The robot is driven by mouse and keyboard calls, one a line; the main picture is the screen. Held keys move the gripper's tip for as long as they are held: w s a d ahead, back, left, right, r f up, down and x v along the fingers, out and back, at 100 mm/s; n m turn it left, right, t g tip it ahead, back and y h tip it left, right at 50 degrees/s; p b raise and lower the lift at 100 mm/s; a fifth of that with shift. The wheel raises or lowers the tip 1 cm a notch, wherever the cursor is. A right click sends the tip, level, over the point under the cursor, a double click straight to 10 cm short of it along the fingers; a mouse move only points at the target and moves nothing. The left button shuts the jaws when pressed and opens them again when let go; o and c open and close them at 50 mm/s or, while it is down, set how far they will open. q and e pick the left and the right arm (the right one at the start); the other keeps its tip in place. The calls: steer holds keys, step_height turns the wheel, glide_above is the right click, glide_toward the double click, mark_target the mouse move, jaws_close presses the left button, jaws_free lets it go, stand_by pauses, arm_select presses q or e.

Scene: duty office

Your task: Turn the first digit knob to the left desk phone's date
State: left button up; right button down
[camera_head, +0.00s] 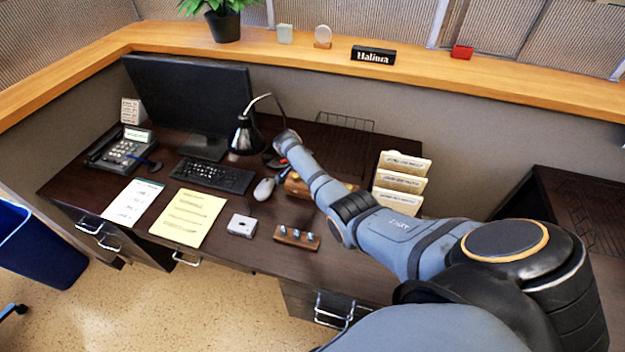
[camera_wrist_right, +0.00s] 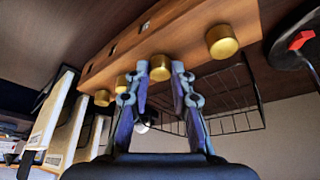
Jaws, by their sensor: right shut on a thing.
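The wooden block with brass knobs (camera_wrist_right: 150,33) fills the upper part of the right wrist view. In the head view its box (camera_head: 294,187) is partly hidden by my right arm. My right gripper (camera_wrist_right: 161,78) is shut on the brass knob (camera_wrist_right: 160,68) second from the right in the wrist view. Another knob (camera_wrist_right: 222,41) stands free to its right, and smaller ones (camera_wrist_right: 103,97) lie to its left. The dark desk phone (camera_head: 122,148) stands at the desk's left, its lit screen (camera_head: 137,135) too small to read. My left gripper is not in view.
A monitor (camera_head: 188,95), keyboard (camera_head: 213,175), mouse (camera_head: 264,189) and black lamp (camera_head: 246,136) stand near the arm. A file holder (camera_head: 401,180) is right of it. A small wooden rack (camera_head: 297,237) and white box (camera_head: 242,225) lie in front.

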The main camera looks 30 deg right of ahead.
stand_by(0.3)
steer(key=c, duration=1.1)
jaws_free()
steer(key=shift+c, duration=0.2)
steer(key=v, duration=1.2)
